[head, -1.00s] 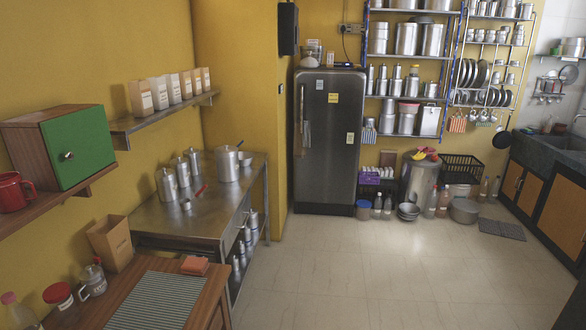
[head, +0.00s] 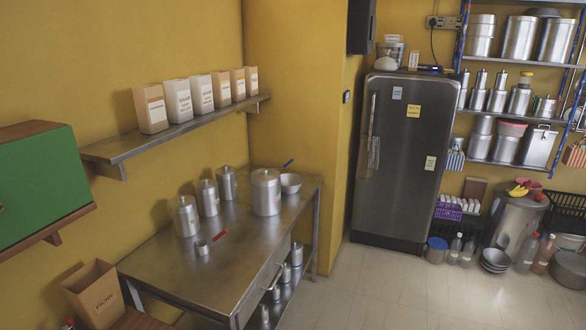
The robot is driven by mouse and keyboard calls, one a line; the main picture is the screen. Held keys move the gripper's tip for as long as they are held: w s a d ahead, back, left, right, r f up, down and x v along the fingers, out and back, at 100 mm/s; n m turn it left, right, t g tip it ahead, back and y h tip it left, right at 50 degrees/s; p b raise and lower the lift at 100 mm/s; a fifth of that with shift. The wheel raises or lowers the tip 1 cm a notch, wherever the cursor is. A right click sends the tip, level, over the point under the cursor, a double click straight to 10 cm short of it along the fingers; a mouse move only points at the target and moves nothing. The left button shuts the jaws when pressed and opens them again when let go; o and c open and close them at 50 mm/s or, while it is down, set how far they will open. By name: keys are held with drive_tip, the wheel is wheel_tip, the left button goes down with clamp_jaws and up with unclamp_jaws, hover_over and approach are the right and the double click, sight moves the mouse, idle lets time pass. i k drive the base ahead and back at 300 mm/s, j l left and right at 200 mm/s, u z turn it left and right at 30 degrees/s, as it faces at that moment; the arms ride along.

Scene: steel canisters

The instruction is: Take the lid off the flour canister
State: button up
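Several lidded steel canisters stand on a steel table along the yellow wall in the head view. Three slimmer ones stand in a row: the nearest canister (head: 186,216), the middle canister (head: 208,198) and the far canister (head: 227,183). A wider canister (head: 266,193) stands to their right. All appear to have their lids on. Labels on them are too small to read, so I cannot tell which one is the flour canister. My gripper is not in view.
The steel table (head: 222,270) also holds a small cup (head: 202,248), a red-handled tool (head: 219,235) and a bowl (head: 291,183). A shelf (head: 135,147) with several labelled boxes hangs above. A fridge (head: 400,160) stands right. The tiled floor (head: 385,290) before the table is open.

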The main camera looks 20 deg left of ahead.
sight(262, 176)
drive_tip(key=i+l+u, duration=0.15)
drive_tip(key=i, duration=1.3)
drive_tip(key=i+u, duration=0.35)
drive_tip(key=i, duration=0.3)
drive_tip(key=i+l+u, duration=0.2)
drive_tip(key=i+u, duration=0.15)
drive_tip(key=i, duration=0.25)
drive_tip(key=i+u, duration=0.25)
drive_tip(key=u, duration=0.15)
drive_tip(key=i+u, duration=0.25)
drive_tip(key=u, duration=0.15)
drive_tip(key=i+l+u, duration=0.1)
drive_tip(key=u, duration=0.3)
drive_tip(key=i+l+u, duration=0.25)
drive_tip(key=u, duration=0.15)
drive_tip(key=i, duration=0.1)
